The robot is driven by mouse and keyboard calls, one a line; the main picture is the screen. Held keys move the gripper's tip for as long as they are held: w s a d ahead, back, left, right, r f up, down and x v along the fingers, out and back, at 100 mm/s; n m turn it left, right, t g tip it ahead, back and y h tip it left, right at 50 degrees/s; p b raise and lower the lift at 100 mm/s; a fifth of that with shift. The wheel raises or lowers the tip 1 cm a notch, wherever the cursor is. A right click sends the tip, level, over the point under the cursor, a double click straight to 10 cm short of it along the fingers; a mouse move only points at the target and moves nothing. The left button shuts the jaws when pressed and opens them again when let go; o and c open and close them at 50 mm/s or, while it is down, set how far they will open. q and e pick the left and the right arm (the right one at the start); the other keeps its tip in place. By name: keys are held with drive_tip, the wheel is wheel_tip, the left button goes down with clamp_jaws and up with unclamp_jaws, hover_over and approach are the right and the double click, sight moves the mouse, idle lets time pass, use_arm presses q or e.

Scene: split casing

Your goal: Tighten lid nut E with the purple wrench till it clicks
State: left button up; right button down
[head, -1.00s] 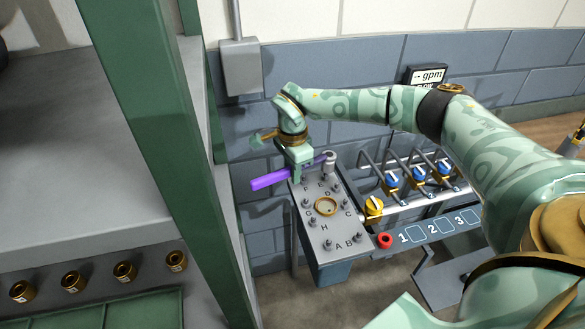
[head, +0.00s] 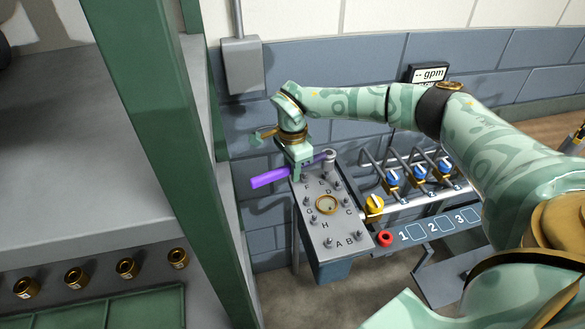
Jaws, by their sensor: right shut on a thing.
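The purple wrench (head: 270,178) is in my right gripper (head: 300,175), which is shut on it. Its purple handle points left, and its grey socket head (head: 329,157) is over the far end of the casing lid. The grey lid (head: 334,226) bears several nuts with letters beside them; A, B, C, D, G and H can be read. I cannot tell how far the socket is seated. My left gripper is not in view.
To the right are a yellow knob (head: 374,204), a red button (head: 385,239) and blue valves (head: 392,178) on pipes. A green-posted shelf (head: 165,130) stands close on the left. A gpm display (head: 430,74) is on the wall.

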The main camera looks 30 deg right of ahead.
drive_tip(key=shift+f+b, duration=0.6)
drive_tip(key=shift+f, duration=1.05)
drive_tip(key=w+m, duration=0.2)
drive_tip(key=shift+w+d+m+b, duration=0.2)
drive_tip(key=shift+w+m+b, duration=0.05)
drive_tip(key=shift+m+b, duration=0.05)
drive_tip(key=shift+w+d+m+p, duration=0.3)
drive_tip(key=shift+w+m+p, duration=0.15)
drive_tip(key=shift+w+m, duration=0.4)
